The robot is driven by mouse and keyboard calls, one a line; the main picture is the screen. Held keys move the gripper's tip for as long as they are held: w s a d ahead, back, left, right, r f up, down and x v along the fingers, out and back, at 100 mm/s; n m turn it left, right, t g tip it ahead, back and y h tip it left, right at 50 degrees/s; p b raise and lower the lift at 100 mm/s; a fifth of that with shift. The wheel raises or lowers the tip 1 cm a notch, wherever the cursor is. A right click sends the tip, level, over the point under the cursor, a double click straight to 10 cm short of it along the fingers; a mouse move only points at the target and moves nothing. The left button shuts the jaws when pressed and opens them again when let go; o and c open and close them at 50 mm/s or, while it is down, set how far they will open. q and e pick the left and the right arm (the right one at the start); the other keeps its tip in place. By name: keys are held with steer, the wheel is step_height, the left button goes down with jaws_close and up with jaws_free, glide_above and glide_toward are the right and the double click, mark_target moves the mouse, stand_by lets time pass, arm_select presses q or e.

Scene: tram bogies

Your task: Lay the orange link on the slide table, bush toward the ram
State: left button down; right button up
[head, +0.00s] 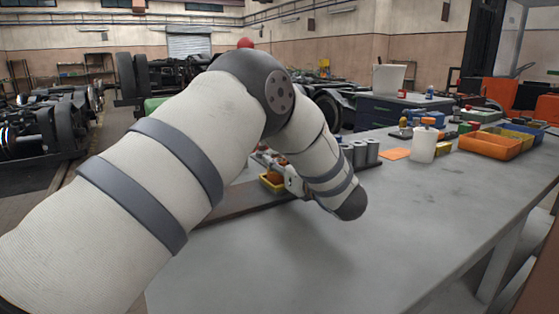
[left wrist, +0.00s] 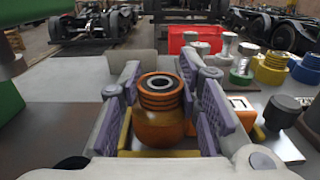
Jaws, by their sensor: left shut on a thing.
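My left gripper (left wrist: 158,88) is shut on an orange piece (left wrist: 158,132), which I take to be the orange link. The piece has a ribbed copper-coloured collar and a dark ring with a hole, like a bush, at its upper end, facing up between the purple-padded fingers. In the head view my left gripper (head: 284,172) is low over the far left part of the bench, mostly hidden behind my forearm. I cannot make out the slide table or the ram for certain. My right gripper is in neither view.
The grey bench (head: 400,215) is clear at the front and right. Grey cylinders (head: 360,153) stand just beyond my arm. A dark cylinder (left wrist: 283,112) stands right of the gripper.

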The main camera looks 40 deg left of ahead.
arm_select(q)
steer(key=c, duration=1.2)
jaws_free()
steer(key=v, duration=1.2)
steer(key=shift+r, duration=0.1)
